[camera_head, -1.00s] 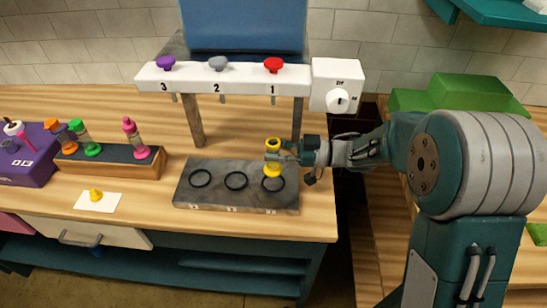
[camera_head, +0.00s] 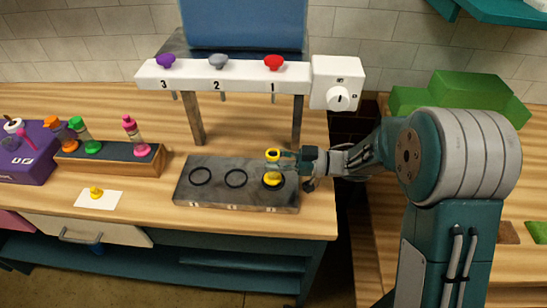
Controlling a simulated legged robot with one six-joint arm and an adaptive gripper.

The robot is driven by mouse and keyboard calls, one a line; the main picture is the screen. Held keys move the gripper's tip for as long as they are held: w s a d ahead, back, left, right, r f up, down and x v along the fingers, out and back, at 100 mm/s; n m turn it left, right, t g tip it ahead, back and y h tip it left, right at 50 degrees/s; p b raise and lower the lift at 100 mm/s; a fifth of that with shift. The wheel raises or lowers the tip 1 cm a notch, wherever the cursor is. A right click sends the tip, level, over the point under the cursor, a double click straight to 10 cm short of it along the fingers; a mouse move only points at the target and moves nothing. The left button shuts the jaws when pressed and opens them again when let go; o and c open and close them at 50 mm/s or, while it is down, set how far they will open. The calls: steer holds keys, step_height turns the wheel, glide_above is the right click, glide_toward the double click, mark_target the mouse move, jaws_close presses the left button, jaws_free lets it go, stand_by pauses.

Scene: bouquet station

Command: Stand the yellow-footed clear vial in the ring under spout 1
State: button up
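The yellow-footed clear vial (camera_head: 272,178) is upright at the ring under spout 1, on the right of the dark ring plate (camera_head: 236,200). Its yellow foot is at the ring and its yellow top shows above my gripper. I cannot tell whether the foot touches the plate. My gripper (camera_head: 282,163) reaches in from the right at the vial's middle. Its fingers are small here and partly hidden, so I cannot see whether they press on the vial. Spout 1 (camera_head: 274,99) hangs from the white bar above and behind.
The white bar (camera_head: 225,79) carries purple, grey and red knobs, with a dial box (camera_head: 338,84) at right. Rings 2 (camera_head: 236,179) and 3 (camera_head: 200,177) are empty. A rack (camera_head: 110,159) holds several colored vials at left. A white card (camera_head: 98,200) bears a small yellow piece.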

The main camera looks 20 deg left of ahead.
steer(key=o, duration=0.3)
steer(key=shift+r, duration=0.25)
steer(key=v, duration=1.2)
steer(key=shift+r, duration=0.45)
